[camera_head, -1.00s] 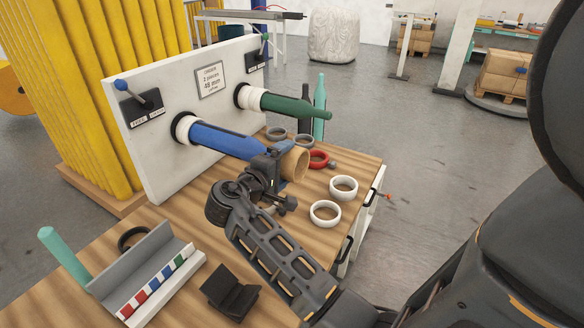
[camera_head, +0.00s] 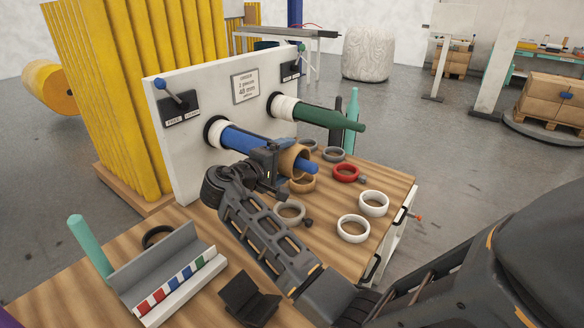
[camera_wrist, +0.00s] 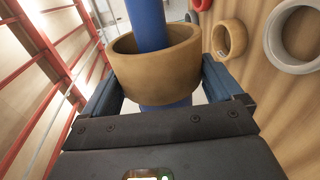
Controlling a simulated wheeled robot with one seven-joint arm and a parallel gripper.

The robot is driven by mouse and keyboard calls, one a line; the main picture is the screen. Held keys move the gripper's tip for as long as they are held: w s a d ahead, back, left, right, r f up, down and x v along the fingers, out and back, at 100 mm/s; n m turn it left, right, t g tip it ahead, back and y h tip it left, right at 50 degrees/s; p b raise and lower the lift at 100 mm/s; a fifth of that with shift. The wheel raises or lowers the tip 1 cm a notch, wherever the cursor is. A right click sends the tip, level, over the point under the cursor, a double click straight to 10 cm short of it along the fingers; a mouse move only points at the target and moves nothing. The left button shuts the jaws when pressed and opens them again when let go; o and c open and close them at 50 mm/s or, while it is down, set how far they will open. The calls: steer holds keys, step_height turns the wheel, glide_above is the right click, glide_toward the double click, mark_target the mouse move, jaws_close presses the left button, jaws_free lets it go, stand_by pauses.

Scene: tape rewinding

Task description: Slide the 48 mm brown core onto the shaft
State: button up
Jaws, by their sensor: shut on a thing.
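The brown core (camera_head: 298,151) is held in my gripper (camera_head: 268,162), which is shut on it. The blue shaft (camera_head: 243,142) sticks out from the white panel. Its tip (camera_head: 312,167) shows beyond the core, so the core is around the shaft near its outer end. The wrist view shows the core (camera_wrist: 155,75) between both fingers of my gripper (camera_wrist: 162,90), with the blue shaft (camera_wrist: 146,25) passing through it. Some gap shows between shaft and core wall. A white ring (camera_head: 216,132) sits at the shaft's base by the panel.
A green shaft (camera_head: 325,117) juts out beside the blue one. Below lie another brown ring (camera_head: 302,183), a red ring (camera_head: 346,172), white rings (camera_head: 374,203) and grey rings (camera_head: 290,213). A grey trough (camera_head: 165,265) with coloured blocks stands at the front left.

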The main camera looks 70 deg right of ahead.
mark_target(224, 141)
steer(key=shift+w+d+f+b, duration=0.1)
steer(key=shift+w+d+b, duration=0.35)
steer(key=shift+w+b, duration=1.1)
steer(key=shift+w+d+b, duration=0.5)
steer(key=shift+w+b, duration=0.15)
steer(key=shift+w, duration=1.8)
steer(key=shift+w+d+f+b, duration=0.1)
steer(key=shift+w+d+b, duration=0.35)
steer(key=shift+w+b, duration=1.1)
steer(key=w+b, duration=0.1)
steer(key=w, duration=0.1)
steer(key=w+d+b, duration=0.1)
steer(key=w+b, duration=0.2)
steer(key=w, duration=0.2)
steer(key=shift+w+d+b, duration=0.1)
steer(key=shift+d+b, duration=0.15)
steer(key=shift+b, duration=0.15)
steer(key=shift+w+d+r+b, duration=0.2)
steer(key=shift+w+b, duration=0.2)
steer(key=shift+w, duration=0.15)
steer(key=shift+w, duration=0.15)
steer(key=shift+w+b, duration=0.2)
steer(key=shift+b, duration=0.15)
steer(key=shift+f, duration=0.1)
steer(key=o, duration=0.7)
